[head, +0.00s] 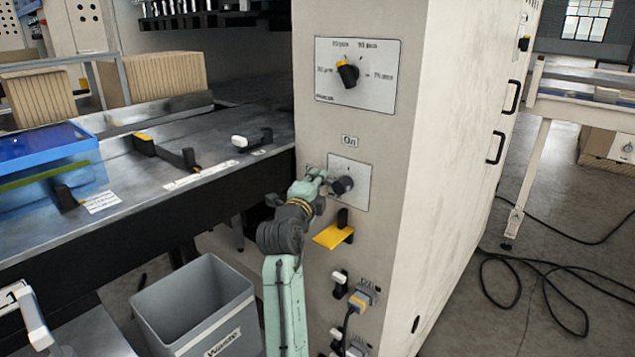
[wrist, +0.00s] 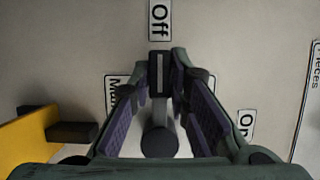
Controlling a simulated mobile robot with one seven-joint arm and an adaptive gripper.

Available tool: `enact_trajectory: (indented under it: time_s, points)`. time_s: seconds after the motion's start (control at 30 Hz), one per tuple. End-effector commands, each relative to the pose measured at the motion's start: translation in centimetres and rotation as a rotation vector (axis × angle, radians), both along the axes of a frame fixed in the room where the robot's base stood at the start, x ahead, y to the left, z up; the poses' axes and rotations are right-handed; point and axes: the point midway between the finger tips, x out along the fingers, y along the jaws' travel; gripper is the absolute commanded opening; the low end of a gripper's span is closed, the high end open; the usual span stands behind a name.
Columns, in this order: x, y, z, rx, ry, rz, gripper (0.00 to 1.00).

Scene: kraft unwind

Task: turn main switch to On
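The main switch (head: 342,185) is a dark rotary knob on a pale plate on the front of the beige cabinet. An "On" label (head: 350,141) is above it. In the wrist view, the switch's handle (wrist: 159,75) points at the "Off" label (wrist: 159,20). The "On" label (wrist: 246,123) is to the right there, and the "Main" plate (wrist: 115,94) is partly hidden by a finger. My gripper (head: 322,177) is at the knob's left side. In the wrist view, my gripper (wrist: 160,82) has its fingertips close on both sides of the handle, seemingly closed on it.
A dial with a yellow-black knob (head: 347,74) is above. White-handled switches and plugs (head: 341,283) are lower down. A metal table (head: 150,170) and a grey waste bin (head: 195,305) stand to the left.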

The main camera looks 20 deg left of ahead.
Motion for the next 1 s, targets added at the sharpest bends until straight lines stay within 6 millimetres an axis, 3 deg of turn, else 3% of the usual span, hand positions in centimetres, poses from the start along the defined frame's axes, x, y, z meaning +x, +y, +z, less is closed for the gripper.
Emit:
enact_trajectory:
  time_s: [0.2,0.8,1.0]
  points:
    - [-0.01,0.01,-0.02,0.000,0.001,0.000,0.00]
    - [0.03,0.01,-0.08,0.001,0.000,0.000,0.00]
    - [0.87,0.05,-0.16,0.028,-0.011,0.000,0.00]
